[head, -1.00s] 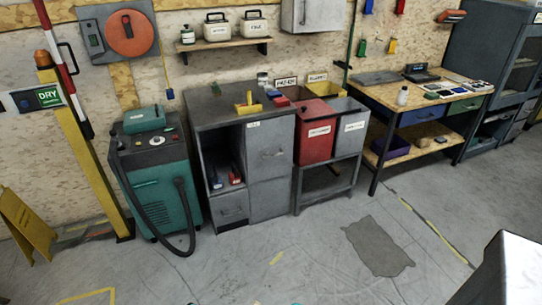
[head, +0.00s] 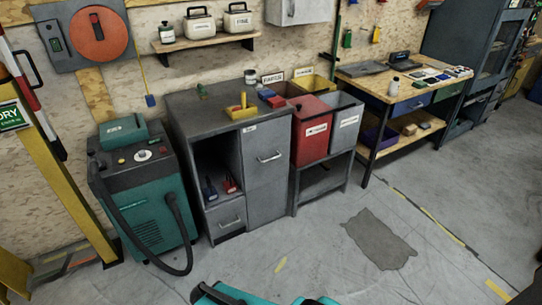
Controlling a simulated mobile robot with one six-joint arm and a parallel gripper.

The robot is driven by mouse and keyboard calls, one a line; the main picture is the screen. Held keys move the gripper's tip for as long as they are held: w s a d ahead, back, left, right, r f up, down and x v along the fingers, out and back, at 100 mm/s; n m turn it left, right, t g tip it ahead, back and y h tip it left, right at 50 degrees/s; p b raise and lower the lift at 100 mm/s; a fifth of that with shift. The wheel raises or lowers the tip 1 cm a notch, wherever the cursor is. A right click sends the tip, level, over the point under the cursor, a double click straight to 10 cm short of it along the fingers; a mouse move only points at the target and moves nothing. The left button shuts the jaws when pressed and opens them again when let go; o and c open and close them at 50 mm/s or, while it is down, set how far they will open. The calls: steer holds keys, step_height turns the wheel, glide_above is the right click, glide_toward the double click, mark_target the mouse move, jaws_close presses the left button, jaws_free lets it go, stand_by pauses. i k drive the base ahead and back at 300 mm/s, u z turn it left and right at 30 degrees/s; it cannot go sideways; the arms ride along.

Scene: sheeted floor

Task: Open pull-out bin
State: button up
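A grey cabinet (head: 183,108) stands against the wall in the middle of the head view. Its right part has a tall front panel (head: 266,185) with a bar handle (head: 269,157) and a small label near the top; this looks like the pull-out bin. The panel sits flush and closed. Left of it are an open niche with red and blue tools and a small lower drawer (head: 227,215) with its own handle. Teal parts of my own arm show at the bottom edge, apart from the cabinet. My gripper is not in view.
A teal machine (head: 142,195) with a black hose stands close left of the cabinet. A rack with red (head: 311,142) and grey bins (head: 345,125) stands on its right, then a workbench (head: 380,90). The floor before the cabinet is clear, with a dark patch (head: 378,238) at right.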

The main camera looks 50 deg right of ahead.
mark_target(265, 145)
steer(key=z, duration=0.15)
steer(key=i, duration=0.85)
steer(key=u, duration=0.2)
